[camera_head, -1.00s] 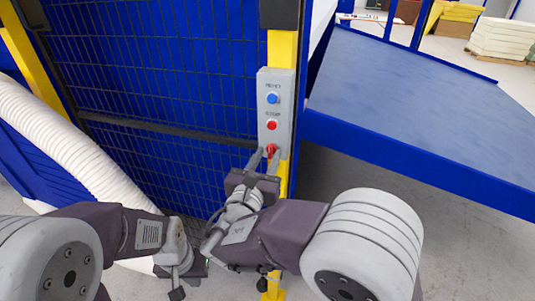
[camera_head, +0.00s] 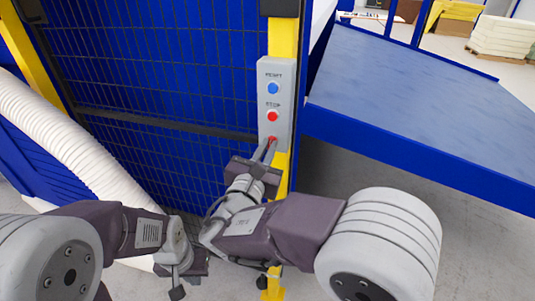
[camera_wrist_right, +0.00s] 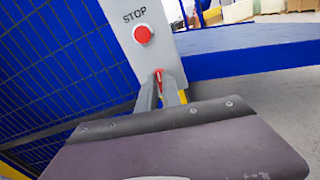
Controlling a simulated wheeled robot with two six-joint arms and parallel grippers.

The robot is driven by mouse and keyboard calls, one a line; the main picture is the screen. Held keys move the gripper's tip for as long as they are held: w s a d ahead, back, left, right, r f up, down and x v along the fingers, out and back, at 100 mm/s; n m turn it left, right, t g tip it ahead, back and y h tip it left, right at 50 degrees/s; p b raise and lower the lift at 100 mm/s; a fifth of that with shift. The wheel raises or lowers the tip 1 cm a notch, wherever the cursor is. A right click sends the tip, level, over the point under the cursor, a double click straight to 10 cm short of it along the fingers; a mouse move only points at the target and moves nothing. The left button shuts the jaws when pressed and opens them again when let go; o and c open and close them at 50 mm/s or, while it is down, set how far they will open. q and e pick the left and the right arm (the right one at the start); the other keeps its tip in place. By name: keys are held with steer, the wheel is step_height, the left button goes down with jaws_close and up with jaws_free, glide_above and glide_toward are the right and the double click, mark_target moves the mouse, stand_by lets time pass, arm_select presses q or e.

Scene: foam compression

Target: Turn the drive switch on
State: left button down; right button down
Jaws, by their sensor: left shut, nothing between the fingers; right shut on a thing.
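A grey control box (camera_head: 289,100) is mounted on a yellow post. It has a blue reset button (camera_head: 273,88), a red stop button (camera_head: 272,116) and a red switch (camera_head: 272,139) at its lower end. My right gripper (camera_head: 268,147) is shut on the red switch. In the right wrist view the switch (camera_wrist_right: 159,76) shows between the fingertips, partly hidden by them. The red stop button (camera_wrist_right: 143,34) is just above it. My left gripper (camera_head: 192,268) is shut and empty, low at the left of the post; its fingertips are hard to make out.
A blue mesh fence (camera_head: 160,80) stands behind and left of the post. A blue table-like surface (camera_head: 410,95) juts out at the right. A white ribbed hose (camera_head: 70,150) runs down the left. Grey floor is open at the lower right.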

steer(key=shift+d+f+m+b, duration=0.1)
steer(key=shift+f+m+b, duration=0.05)
steer(key=shift+m+b, duration=4.65)
steer(key=shift+d+f+m+b, duration=0.15)
steer(key=shift+m+b, duration=3.25)
steer(key=shift+b, duration=2.65)
steer(key=shift+a, duration=0.1)
steer(key=c, duration=1.5)
jaws_free()
steer(key=shift+r, duration=0.1)
steer(key=v, duration=0.9)
